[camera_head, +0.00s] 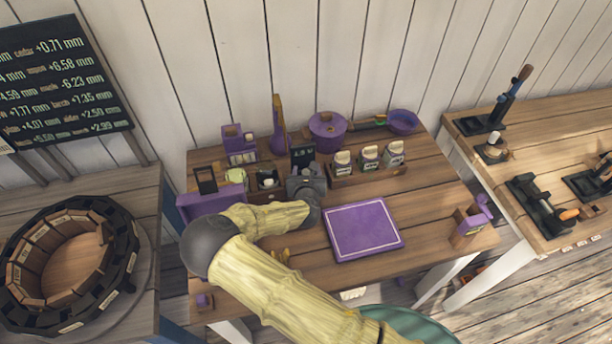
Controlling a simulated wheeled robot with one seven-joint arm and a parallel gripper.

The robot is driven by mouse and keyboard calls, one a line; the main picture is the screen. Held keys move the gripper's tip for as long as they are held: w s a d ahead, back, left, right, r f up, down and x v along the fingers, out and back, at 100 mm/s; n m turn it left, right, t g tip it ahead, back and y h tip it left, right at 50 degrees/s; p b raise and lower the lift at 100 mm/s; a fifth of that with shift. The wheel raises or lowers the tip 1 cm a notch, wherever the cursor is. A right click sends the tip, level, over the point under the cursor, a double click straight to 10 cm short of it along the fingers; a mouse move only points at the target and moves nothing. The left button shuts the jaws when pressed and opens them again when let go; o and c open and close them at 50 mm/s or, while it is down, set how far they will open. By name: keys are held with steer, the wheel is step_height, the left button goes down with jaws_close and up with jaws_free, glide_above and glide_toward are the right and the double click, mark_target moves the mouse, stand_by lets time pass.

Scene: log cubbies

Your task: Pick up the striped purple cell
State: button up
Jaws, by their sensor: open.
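I cannot make out a striped purple cell for certain; any stripes are too small to tell. My arm reaches from the bottom over the wooden table (440,240). My gripper (305,172) is at its dark end, among the small items at the middle back, left of the row of white-topped jars (369,157). The gripper is open, and nothing is seen held in it. The arm and gripper hide part of the table and what lies behind them. A small dark item with a screen (301,154) stands just beyond the gripper.
A purple mat (363,231) lies right of my arm. A purple pot (327,131), bowl (403,122) and boxes (239,145) line the back. A purple-topped block (470,222) stands at right. A ring of wooden cubbies (70,262) is at left. The table's front right is clear.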

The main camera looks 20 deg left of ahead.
mark_target(307, 172)
stand_by(0.3)
steer(key=c, duration=1.1)
steer(key=shift+o, duration=0.2)
steer(key=shift+r, duration=0.1)
step_height(307, 172, up, 10)
steer(key=shift+f+b, duration=0.1)
steer(key=shift+b, duration=1.15)
